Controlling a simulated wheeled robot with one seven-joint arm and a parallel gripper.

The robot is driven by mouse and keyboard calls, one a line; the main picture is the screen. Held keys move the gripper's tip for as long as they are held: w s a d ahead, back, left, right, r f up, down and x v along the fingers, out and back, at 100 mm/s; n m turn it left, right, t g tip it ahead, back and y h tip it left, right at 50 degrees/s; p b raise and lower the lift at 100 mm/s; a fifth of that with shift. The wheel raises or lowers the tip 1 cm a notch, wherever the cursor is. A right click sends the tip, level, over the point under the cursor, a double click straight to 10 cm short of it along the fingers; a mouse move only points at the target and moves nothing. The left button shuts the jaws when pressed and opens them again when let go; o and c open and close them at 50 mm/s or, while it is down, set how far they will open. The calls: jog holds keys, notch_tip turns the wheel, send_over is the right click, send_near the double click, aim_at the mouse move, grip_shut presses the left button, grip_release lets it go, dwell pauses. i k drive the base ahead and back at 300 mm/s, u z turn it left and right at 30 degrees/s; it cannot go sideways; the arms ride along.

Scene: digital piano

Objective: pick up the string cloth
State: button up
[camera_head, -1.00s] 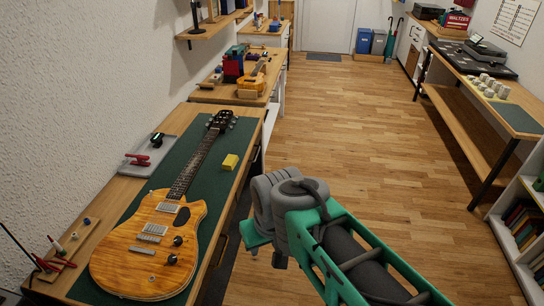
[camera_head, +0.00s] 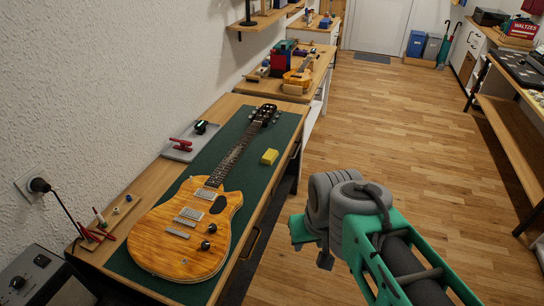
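A small yellow block-like item (camera_head: 270,157), which looks like the string cloth, lies on the green mat (camera_head: 222,150) of the near workbench. It sits to the right of the guitar neck, near the bench's right edge. An orange electric guitar (camera_head: 185,235) lies on the same mat. My gripper (camera_head: 299,230) is at the end of my teal and grey arm, right of the bench and nearer the camera than the yellow item. It is clearly apart from it. My arm's grey joint hides most of the gripper, so its fingers cannot be made out.
A grey tray (camera_head: 190,142) with a red tool stands left of the guitar neck. A wooden strip (camera_head: 112,222) with small tools is at the bench's left. Another bench (camera_head: 295,92) stands beyond. Wooden floor (camera_head: 400,130) is open to the right.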

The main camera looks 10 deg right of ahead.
aim_at(270, 158)
jog(key=z, duration=1.05)
jog(key=i, duration=2.65)
jog(key=u, duration=4.7)
